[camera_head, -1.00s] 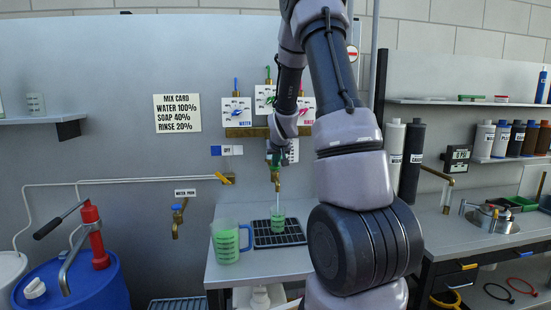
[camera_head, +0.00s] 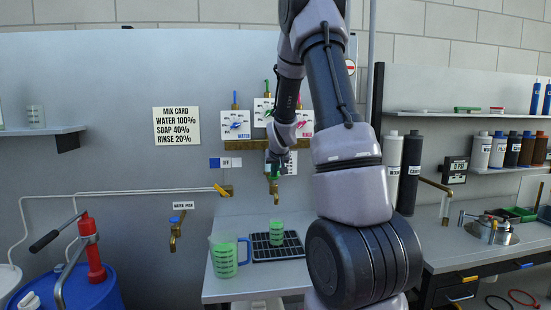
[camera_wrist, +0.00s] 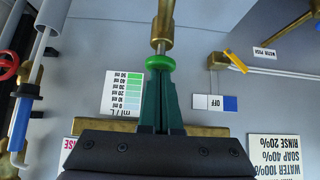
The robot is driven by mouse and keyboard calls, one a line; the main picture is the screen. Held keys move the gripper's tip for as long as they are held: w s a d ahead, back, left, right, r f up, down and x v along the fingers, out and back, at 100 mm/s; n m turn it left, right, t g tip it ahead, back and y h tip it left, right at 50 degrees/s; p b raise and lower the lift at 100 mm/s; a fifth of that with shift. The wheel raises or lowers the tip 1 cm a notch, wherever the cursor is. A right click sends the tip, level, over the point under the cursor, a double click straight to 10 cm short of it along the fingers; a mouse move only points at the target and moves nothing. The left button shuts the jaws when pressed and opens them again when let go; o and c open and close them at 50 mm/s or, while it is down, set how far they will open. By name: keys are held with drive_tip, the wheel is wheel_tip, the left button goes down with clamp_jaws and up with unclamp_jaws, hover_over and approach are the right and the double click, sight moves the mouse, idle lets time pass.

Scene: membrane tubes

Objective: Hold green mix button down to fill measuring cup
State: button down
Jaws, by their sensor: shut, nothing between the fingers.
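The green mix button (camera_wrist: 160,62) is a round green cap on the brass tap (camera_wrist: 163,25) in the wrist view. My gripper (camera_wrist: 159,76) is shut and empty, its dark green fingertips right at the button; I cannot tell whether they are pressing it. In the head view my gripper (camera_head: 275,166) is at the top of the brass tap (camera_head: 274,188). A small clear measuring cup (camera_head: 276,232) with green liquid stands upright under the spout on the black drip tray (camera_head: 262,254). No stream shows between spout and cup.
A larger jug (camera_head: 223,257) with a blue handle and green liquid stands left of the tray. A mix card (camera_head: 177,126), dial panels (camera_head: 236,124) and an OFF switch plate (camera_head: 226,162) are on the wall. A brass side tap (camera_head: 176,230) juts out at left.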

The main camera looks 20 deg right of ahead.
wheel_tip(320, 180, up, 2)
drive_tip(key=shift+w+r, duration=0.1)
drive_tip(key=shift+r, duration=0.15)
drive_tip(key=v, duration=1)
drive_tip(key=shift+r, duration=0.1)
drive_tip(key=s+a+r+y, duration=0.1)
drive_tip(key=s+a+r, duration=0.1)
drive_tip(key=s+a, duration=0.3)
drive_tip(key=s+a+r+g+y, duration=0.1)
drive_tip(key=s+a, duration=0.5)
drive_tip(key=s, duration=0.8)
drive_tip(key=s+a+r+y, duration=0.2)
drive_tip(key=s+a+r, duration=0.2)
drive_tip(key=s, duration=0.6)
drive_tip(key=shift+s+a+r+m, duration=0.15)
drive_tip(key=shift+a+r+m, duration=0.25)
drive_tip(key=shift+a, duration=0.4)
